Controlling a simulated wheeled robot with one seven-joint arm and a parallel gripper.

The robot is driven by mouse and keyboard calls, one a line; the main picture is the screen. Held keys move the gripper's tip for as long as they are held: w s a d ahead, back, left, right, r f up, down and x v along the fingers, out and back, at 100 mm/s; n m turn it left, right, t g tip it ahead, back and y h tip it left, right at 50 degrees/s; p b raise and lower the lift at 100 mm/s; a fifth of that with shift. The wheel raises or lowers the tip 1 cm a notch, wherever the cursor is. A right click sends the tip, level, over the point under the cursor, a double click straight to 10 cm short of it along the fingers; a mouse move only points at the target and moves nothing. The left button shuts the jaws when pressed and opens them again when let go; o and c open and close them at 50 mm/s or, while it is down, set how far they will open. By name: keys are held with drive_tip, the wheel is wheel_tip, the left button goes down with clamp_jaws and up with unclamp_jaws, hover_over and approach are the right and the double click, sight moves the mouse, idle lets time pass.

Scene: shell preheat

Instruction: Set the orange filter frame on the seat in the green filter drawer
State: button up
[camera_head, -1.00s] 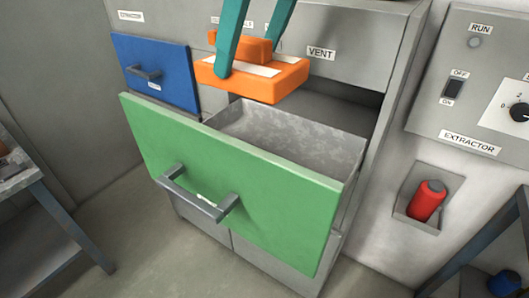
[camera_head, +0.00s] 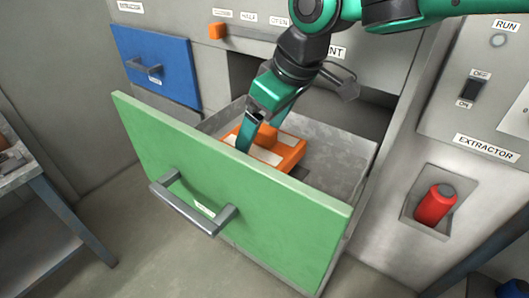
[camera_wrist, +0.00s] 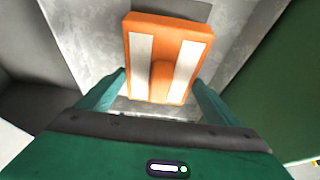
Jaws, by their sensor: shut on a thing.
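The orange filter frame (camera_head: 286,155), a block with white strips and a raised grip, is inside the open green filter drawer (camera_head: 225,190), low behind its front panel. My gripper (camera_head: 257,133) is shut on the frame's raised grip from above. The panel and my fingers hide part of the frame. In the wrist view the frame (camera_wrist: 161,45) lies between and beyond my fingers (camera_wrist: 158,92). A darker grey patch (camera_wrist: 185,10) shows past its far edge; I cannot tell whether this is the seat. I cannot tell whether the frame touches the drawer floor.
The drawer's grey floor (camera_head: 325,165) is bare to the right of the frame. A closed blue drawer (camera_head: 165,75) is at the left. The extractor panel with its switch (camera_head: 472,92) and a red knob (camera_head: 435,205) are at the right.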

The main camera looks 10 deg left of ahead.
sight(262, 151)
drive_tip(key=shift+f, duration=2.5)
drive_tip(key=shift+f, duration=0.1)
drive_tip(key=o, duration=1.2)
drive_tip(key=shift+s, duration=0.1)
drive_tip(key=v, duration=1.2)
drive_tip(key=shift+d, duration=0.1)
